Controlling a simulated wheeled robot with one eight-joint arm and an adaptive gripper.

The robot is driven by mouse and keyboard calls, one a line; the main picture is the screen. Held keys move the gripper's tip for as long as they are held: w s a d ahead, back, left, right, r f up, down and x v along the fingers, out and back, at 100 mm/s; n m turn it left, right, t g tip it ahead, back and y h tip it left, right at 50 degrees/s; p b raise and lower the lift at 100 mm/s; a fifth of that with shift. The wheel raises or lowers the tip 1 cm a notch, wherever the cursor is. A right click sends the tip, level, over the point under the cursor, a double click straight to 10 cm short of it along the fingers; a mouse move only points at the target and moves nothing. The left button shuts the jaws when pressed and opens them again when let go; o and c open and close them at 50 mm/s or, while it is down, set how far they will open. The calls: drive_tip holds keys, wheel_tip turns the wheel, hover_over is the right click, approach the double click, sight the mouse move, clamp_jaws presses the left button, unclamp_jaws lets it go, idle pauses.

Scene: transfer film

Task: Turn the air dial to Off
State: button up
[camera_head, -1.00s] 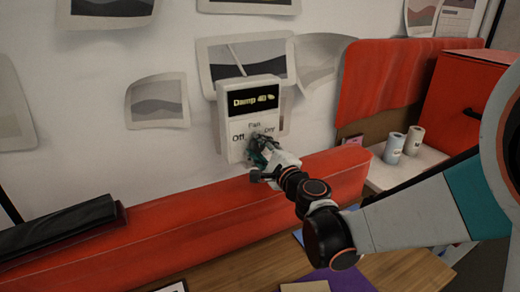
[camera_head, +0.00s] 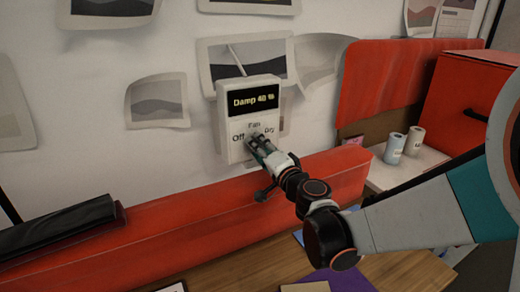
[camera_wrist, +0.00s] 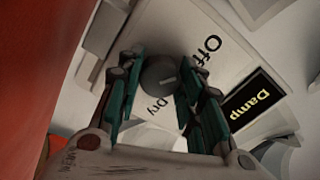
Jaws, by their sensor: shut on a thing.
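A white wall controller (camera_head: 235,110) shows "Damp 40 %" on its black display, with "Fan", "Off" and "Dry" printed below. Its dark grey round dial (camera_wrist: 158,74) shows between my fingers in the wrist view; a short light mark lies on its lower right side. "Off" is above right of the dial there and "Dry" below it. My gripper (camera_head: 253,141) is at the lower part of the controller, shut on the dial with a green-padded finger on each side. The gripper hides most of the dial in the head view, and a finger hides "Fan" in the wrist view.
A red padded ledge (camera_head: 180,214) runs under the controller, below my gripper. Paper prints (camera_head: 157,101) hang around it on the wall. Two small rolls (camera_head: 395,147) and a red cabinet (camera_head: 462,105) stand at the right.

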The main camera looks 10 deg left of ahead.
drive_tip(key=shift+s+f+n, duration=0.1)
drive_tip(key=shift+n, duration=0.4)
drive_tip(key=o, duration=1.1)
drive_tip(key=shift+c, duration=0.2)
drive_tip(key=v, duration=0.7)
drive_tip(key=shift+s+d, duration=0.15)
